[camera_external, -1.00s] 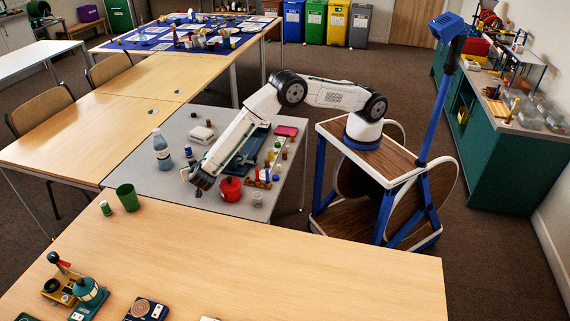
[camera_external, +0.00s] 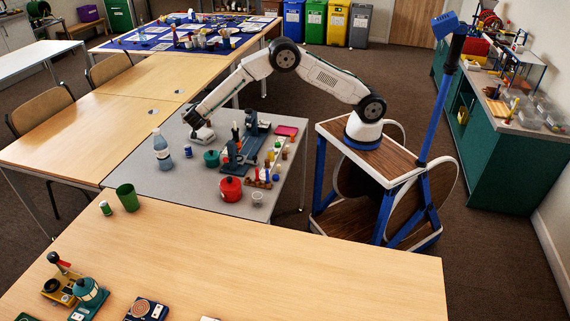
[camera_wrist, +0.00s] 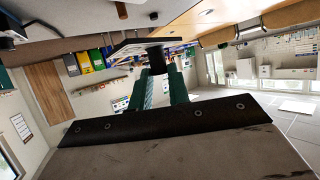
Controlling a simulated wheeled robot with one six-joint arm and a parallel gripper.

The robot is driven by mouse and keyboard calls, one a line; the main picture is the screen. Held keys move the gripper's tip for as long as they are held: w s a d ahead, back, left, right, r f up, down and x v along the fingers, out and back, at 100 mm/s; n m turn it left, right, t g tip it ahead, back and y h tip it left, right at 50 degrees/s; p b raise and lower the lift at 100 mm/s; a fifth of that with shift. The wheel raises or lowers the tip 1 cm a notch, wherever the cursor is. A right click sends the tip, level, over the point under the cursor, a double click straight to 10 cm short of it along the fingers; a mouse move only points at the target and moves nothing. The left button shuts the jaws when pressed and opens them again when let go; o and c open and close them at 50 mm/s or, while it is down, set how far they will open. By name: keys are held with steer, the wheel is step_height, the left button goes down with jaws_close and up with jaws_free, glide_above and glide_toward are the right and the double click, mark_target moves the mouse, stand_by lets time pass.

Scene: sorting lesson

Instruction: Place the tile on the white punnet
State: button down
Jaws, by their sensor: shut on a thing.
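My gripper (camera_external: 192,117) is at the far left part of the grey table, right at the white punnet (camera_external: 203,135). In the wrist view my gripper (camera_wrist: 156,62) is shut on the tile (camera_wrist: 133,48), a thin flat plate seen nearly edge-on at the dark fingertips. The tile is hard to make out in the outside view. I cannot tell whether the tile touches the punnet or is held just above it. My gripper partly hides the punnet.
A teal pot (camera_external: 211,159), a blue apparatus (camera_external: 243,150) and a red pot (camera_external: 230,188) stand to the right and front. The grey table's (camera_external: 180,187) front left is clear.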

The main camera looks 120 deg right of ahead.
steer(key=s+d, duration=0.4)
steer(key=d, duration=0.3)
steer(key=f, duration=0.1)
steer(key=w+f+n+t, duration=0.1)
steer(key=f, duration=0.1)
steer(key=f+n, duration=0.1)
steer(key=f, duration=0.1)
steer(key=shift+w+a+f+t, duration=0.15)
steer(key=shift+w+a+t, duration=0.1)
steer(key=shift+t, duration=0.15)
glide_above(199, 134)
steer(key=shift+s+d+f, duration=0.1)
steer(key=shift+s+f, duration=0.05)
steer(key=shift+f, duration=2.2)
steer(key=shift+f, duration=0.1)
steer(key=c, duration=1.3)
jaws_free()
steer(key=shift+f, duration=0.1)
